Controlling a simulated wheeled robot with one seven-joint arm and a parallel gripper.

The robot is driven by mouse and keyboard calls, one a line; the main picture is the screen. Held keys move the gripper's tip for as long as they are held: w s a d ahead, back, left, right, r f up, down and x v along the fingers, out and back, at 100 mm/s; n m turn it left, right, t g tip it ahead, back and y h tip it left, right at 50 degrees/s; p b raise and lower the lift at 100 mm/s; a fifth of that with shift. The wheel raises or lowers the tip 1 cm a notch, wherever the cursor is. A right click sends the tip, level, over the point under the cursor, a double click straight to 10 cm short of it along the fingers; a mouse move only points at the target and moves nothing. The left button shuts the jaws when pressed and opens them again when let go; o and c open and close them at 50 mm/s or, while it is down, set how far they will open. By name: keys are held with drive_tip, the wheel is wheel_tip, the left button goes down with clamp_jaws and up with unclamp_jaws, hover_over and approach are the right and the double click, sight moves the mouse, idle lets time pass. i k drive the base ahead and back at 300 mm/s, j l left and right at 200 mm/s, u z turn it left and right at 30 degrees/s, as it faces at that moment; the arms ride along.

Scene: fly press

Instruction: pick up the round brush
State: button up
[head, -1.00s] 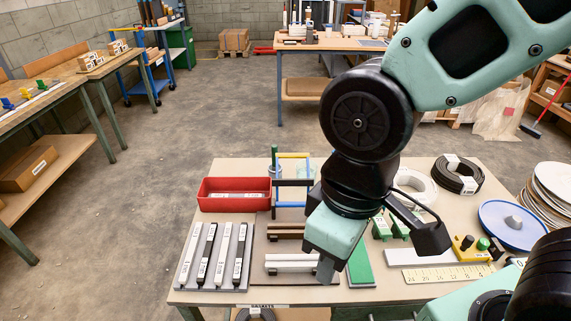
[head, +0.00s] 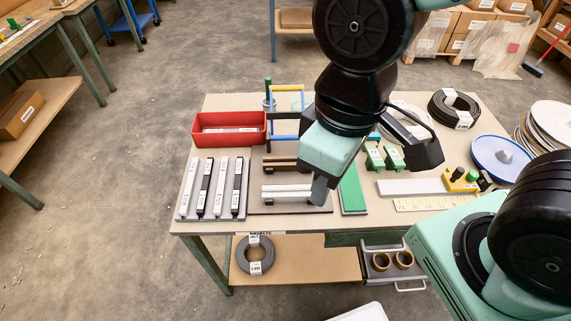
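No thing in view can be made out for sure as the round brush. A thin green upright handle (head: 267,88) stands in or beside a small jar (head: 268,104) at the back of the table, behind the red bin; what it belongs to is too small to tell. My gripper (head: 319,190) hangs pointing down over the front middle of the table, at the right end of the white bars (head: 285,192) and left of the green strip (head: 352,190). Its fingers are seen edge-on, and I cannot see whether they are apart or hold anything.
A red bin (head: 229,140) stands at the back left, a tray of black and white bars (head: 184,205) in front of it. Cable coils (head: 455,108), a blue disc (head: 498,158) and a yellow switch box (head: 459,180) lie at right. The lower shelf (head: 310,268) holds a dark coil.

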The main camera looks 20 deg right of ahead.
sight(268, 80)
drive_tip(key=i+j+z, duration=0.15)
drive_tip(key=j, duration=0.15)
drive_tip(key=i+j+z, duration=0.15)
drive_tip(key=j, duration=0.15)
drive_tip(key=i+j+z, duration=0.1)
drive_tip(key=j, duration=0.2)
drive_tip(key=i+j+z, duration=0.15)
drive_tip(key=j, duration=0.2)
